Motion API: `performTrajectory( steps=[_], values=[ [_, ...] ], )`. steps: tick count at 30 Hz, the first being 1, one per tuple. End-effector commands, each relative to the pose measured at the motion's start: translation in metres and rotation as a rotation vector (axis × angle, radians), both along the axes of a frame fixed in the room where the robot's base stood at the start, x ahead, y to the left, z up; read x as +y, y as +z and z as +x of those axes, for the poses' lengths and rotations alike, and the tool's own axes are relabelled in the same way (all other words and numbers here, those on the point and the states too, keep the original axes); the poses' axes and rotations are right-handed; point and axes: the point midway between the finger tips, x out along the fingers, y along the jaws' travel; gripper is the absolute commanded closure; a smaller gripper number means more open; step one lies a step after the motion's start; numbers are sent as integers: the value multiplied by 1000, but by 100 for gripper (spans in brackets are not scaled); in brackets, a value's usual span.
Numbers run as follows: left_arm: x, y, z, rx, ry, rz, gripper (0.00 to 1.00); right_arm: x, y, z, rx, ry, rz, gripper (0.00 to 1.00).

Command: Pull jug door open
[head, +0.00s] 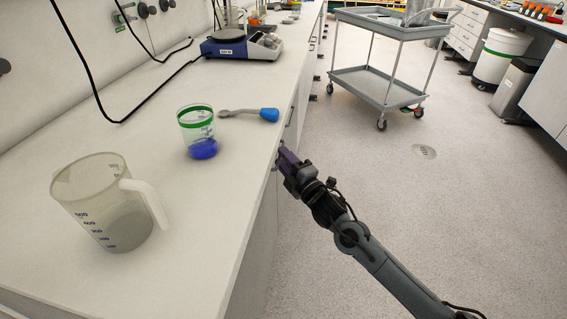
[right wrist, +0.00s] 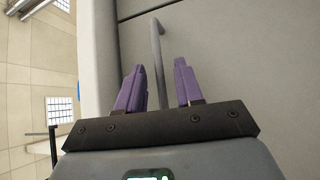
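The jug (head: 110,205), a clear measuring jug with a white handle, stands upright on the bench top above the cabinet fronts. The grey cabinet door (right wrist: 240,60) fills much of the right wrist view, with a seam near its top. A grey bar handle (right wrist: 157,45) sticks out from the front. My right gripper (right wrist: 158,88) is open, with its purple fingers on either side of the handle bar; I see a gap on the right side. In the head view, my right gripper (head: 287,158) is at the bench's front edge. My left gripper is not in view.
The bench top (head: 200,240) holds a green-banded beaker (head: 197,120) with blue contents, a blue-handled spoon (head: 262,114) and a stirrer device (head: 240,46). A grey cart (head: 375,85) stands behind on the open floor (head: 440,210).

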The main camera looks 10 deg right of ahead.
Motion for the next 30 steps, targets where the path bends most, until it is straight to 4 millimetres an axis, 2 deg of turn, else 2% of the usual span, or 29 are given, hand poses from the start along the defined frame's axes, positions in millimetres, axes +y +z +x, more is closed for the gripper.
performTrajectory(
  steps=[12, 13, 20, 30],
  values=[
    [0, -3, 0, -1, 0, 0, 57, 3, 2, 7, 0, 0, 0, 64],
    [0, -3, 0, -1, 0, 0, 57, 3, 2, 7, 0, 0, 0, 66],
    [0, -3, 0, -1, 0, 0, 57, 3, 2, 7, 0, 0, 0, 100],
    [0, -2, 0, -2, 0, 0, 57, 3, 2, 7, 0, -1, 0, 100]
  ],
)
